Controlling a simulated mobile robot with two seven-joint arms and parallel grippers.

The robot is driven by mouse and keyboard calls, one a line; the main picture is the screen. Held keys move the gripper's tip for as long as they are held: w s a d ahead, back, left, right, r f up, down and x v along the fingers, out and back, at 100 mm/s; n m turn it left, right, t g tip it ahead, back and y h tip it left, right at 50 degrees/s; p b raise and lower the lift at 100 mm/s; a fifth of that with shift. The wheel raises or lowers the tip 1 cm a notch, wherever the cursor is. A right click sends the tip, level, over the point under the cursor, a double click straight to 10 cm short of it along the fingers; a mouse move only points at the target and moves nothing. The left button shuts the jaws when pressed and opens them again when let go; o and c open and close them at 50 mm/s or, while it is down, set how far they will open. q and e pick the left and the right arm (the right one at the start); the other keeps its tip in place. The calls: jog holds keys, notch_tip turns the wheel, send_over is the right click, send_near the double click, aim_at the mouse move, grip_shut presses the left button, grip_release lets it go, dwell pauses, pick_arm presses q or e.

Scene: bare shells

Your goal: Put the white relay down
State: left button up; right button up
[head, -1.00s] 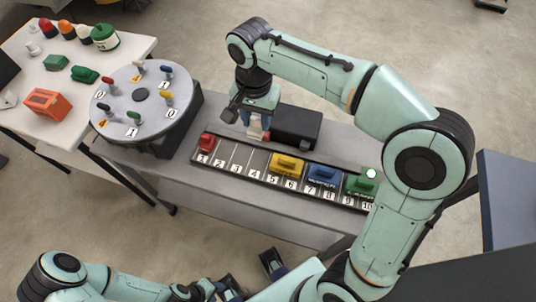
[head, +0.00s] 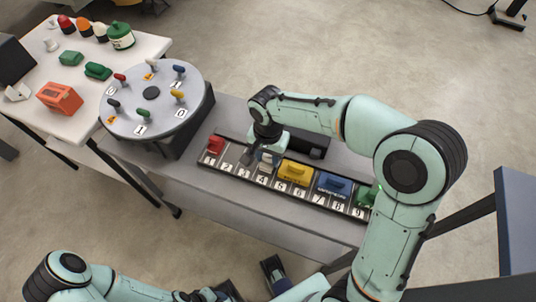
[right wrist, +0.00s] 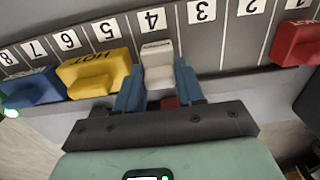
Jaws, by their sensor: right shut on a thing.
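The white relay (right wrist: 158,65) is between the blue fingers of my right gripper (right wrist: 160,88) in the right wrist view. The gripper is shut on it. The relay sits over slot 4 of the numbered rail (right wrist: 229,40), lined up with the "4" label, between the yellow block and empty slot 3. I cannot tell whether it touches the rail floor. In the head view the relay (head: 265,167) is partly hidden by my right gripper (head: 267,156). My left gripper (head: 251,282) is at the bottom edge, fingers apart and empty, away from the rail.
The rail also holds a red block (head: 215,145) at slot 1, a yellow one (head: 296,173), a blue one (head: 334,184) and a green one (head: 366,195). A black box (head: 312,145) stands behind. A round dial table (head: 153,118) and white table (head: 130,48) are left.

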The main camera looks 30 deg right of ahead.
jog(key=shift+f, duration=0.15)
jog(key=o, duration=0.8)
notch_tip(320, 180, up, 12)
jog(key=p, duration=0.2)
jog(key=shift+r, duration=0.25)
